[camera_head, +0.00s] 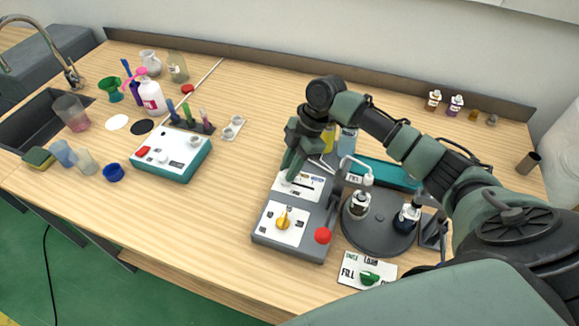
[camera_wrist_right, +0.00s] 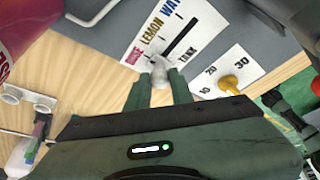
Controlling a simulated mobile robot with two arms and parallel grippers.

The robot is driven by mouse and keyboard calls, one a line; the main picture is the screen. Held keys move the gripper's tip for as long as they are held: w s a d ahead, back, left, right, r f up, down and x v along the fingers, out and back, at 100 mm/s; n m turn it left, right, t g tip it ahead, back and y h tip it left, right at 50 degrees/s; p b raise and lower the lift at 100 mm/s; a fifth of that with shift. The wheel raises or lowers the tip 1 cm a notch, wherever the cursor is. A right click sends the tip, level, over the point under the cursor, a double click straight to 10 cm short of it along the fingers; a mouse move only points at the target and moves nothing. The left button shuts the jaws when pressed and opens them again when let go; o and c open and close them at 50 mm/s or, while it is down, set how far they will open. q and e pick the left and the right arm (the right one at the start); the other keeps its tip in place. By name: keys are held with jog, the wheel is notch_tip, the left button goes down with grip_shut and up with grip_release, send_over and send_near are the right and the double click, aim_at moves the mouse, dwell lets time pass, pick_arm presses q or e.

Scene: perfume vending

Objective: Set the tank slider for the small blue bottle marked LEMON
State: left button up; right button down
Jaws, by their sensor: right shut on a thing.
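The tank slider plate (camera_head: 300,184) is white and sits on the grey machine's top. In the right wrist view the plate (camera_wrist_right: 205,48) reads ROSE, LEMON, WATER and TANK beside a black slot. The pale slider knob (camera_wrist_right: 158,72) is at the ROSE end of the slot. My right gripper (camera_wrist_right: 160,88) is shut on the knob; it also shows over the plate in the head view (camera_head: 288,178). A small dark blue bottle (camera_head: 405,222) stands on the round turntable (camera_head: 380,238), its label too small to read. My left gripper is out of view.
A yellow dial (camera_head: 283,221) and a red ball lever (camera_head: 322,235) are on the machine's near part. A dark bottle (camera_head: 358,206) shares the turntable. A FILL card (camera_head: 352,284) lies in front. A red tank (camera_wrist_right: 14,32) stands close to my right gripper.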

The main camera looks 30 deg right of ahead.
aim_at(301, 184)
jog(key=shift+s+d+p, duration=0.8)
jog(key=shift+s+d, duration=0.2)
jog(key=shift+s, duration=0.05)
jog(key=shift+s+d, duration=0.2)
jog(key=shift+s, duration=0.15)
jog(key=c, duration=1.5)
grip_release()
jog(key=shift+o, duration=1.3)
jog(key=shift+w+a, duration=0.15)
jog(key=shift+w, duration=0.1)
jog(key=shift+s, duration=0.1)
jog(key=b+v, duration=0.2)
jog(key=v, duration=0.5)
jog(key=shift+d+r, duration=0.25)
jog(key=shift+r, duration=0.1)
